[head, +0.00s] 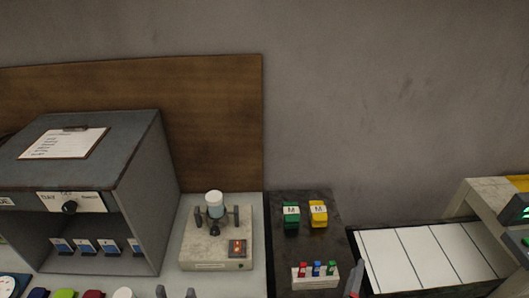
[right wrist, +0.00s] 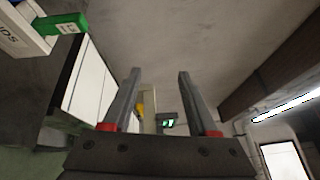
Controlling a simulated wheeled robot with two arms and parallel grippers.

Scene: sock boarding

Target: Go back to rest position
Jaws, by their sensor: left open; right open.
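My left gripper (head: 175,292) shows only as two grey fingertips at the bottom edge of the head view. They are apart with nothing visible between them, and the rest is cut off. My right gripper (right wrist: 160,73) shows in the right wrist view with its two grey fingers spread and nothing between them. A small grey and red part at the bottom of the head view, right of the label stand, may belong to it, but I cannot tell for sure.
A grey cabinet (head: 158,180) stands at left. A pale block device (head: 190,240) carries a white cylinder (head: 214,198). Green (head: 291,222) and yellow (head: 318,220) blocks and a label stand (head: 300,282) are on a dark surface. A white slatted belt (head: 400,262) lies at right.

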